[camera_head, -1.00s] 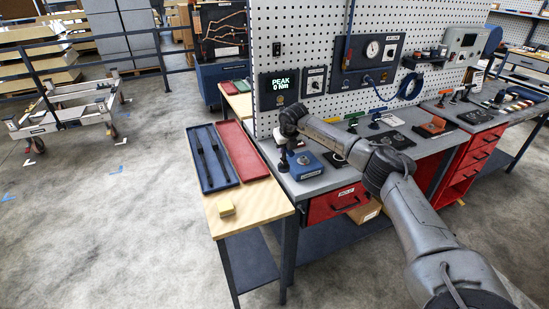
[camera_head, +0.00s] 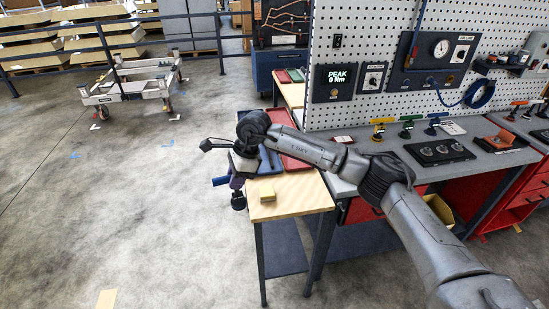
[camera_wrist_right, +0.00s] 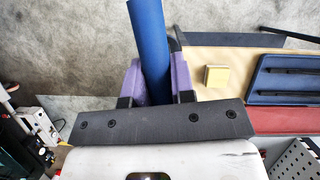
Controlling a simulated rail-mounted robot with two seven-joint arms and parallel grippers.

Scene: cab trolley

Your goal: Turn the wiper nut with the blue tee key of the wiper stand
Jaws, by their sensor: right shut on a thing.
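My right gripper (camera_head: 236,182) is at the left edge of the wooden side table, out over the floor. It also shows in the right wrist view (camera_wrist_right: 158,76), where its purple fingers are shut on a blue bar (camera_wrist_right: 150,35). A short piece of this bar (camera_head: 220,181) sticks out left of the gripper in the head view; its other end is hidden. A blue tee key (camera_head: 435,121) stands on the grey bench beside a green (camera_head: 410,124) and a yellow one (camera_head: 382,124). I cannot tell which fixture is the wiper stand. My left gripper is not in view.
The side table (camera_head: 295,205) bears a yellow block (camera_head: 267,193), a blue tray (camera_wrist_right: 285,72) and a red tray (camera_head: 290,163). A black plate with round parts (camera_head: 440,152) lies on the bench. A pegboard (camera_head: 385,35) rises behind. The floor at left is clear up to a trolley (camera_head: 128,88).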

